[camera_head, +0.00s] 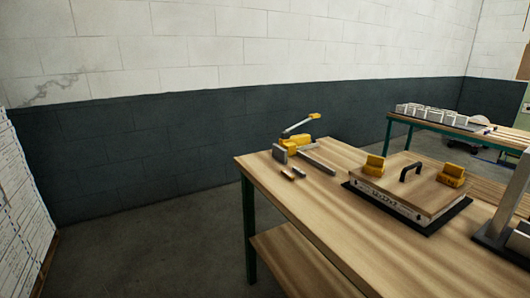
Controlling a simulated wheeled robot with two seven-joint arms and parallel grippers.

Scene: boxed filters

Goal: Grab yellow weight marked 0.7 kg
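Two yellow weights sit on a wooden board on the table. One yellow weight (375,165) is at the board's far left corner, and the other yellow weight (451,175) is at its right side. Both look upright and apart from each other. Any marking on them is too small to read, so I cannot tell which is 0.7 kg. The wooden board (405,190) has a black handle (411,171) between the weights and lies on a boxed filter (388,202). Neither of my grippers is in view.
The wooden table (300,210) also bears a yellow-and-grey lever tool (299,143) and small pieces at its far left. A grey upright (512,200) stands at the right edge. A second table (452,125) with white items is behind. The table's left front is clear.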

